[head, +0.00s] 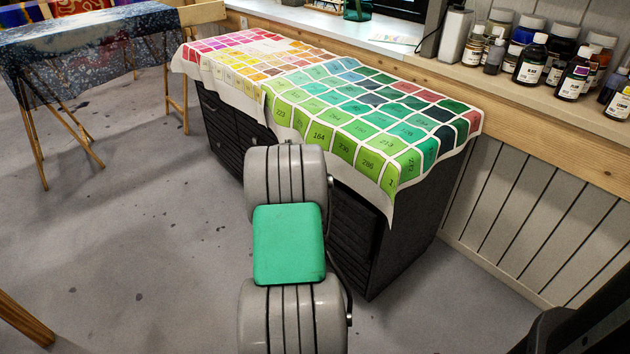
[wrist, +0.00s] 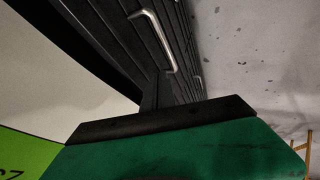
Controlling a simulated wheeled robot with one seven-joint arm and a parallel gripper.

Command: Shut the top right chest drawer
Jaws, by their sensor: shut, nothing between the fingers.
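The dark ribbed chest (head: 400,240) stands against the wall under a colour-chart cloth (head: 350,110). In the head view my arm covers much of its right front, and my gripper is hidden. I cannot tell there how far the top right drawer stands out. In the wrist view the ribbed dark drawer fronts (wrist: 110,35) show close by, with a metal bar handle (wrist: 153,40). My gripper (wrist: 163,82) is shut and empty, its dark fingers just by the fronts near one end of that handle. Whether they touch is unclear.
The cloth's corner hangs over the chest's front right. A windowsill with several paint bottles (head: 535,58) runs along the wall. A trestle with dark fabric (head: 95,45) stands at the left. The floor (head: 140,220) left of the chest is clear.

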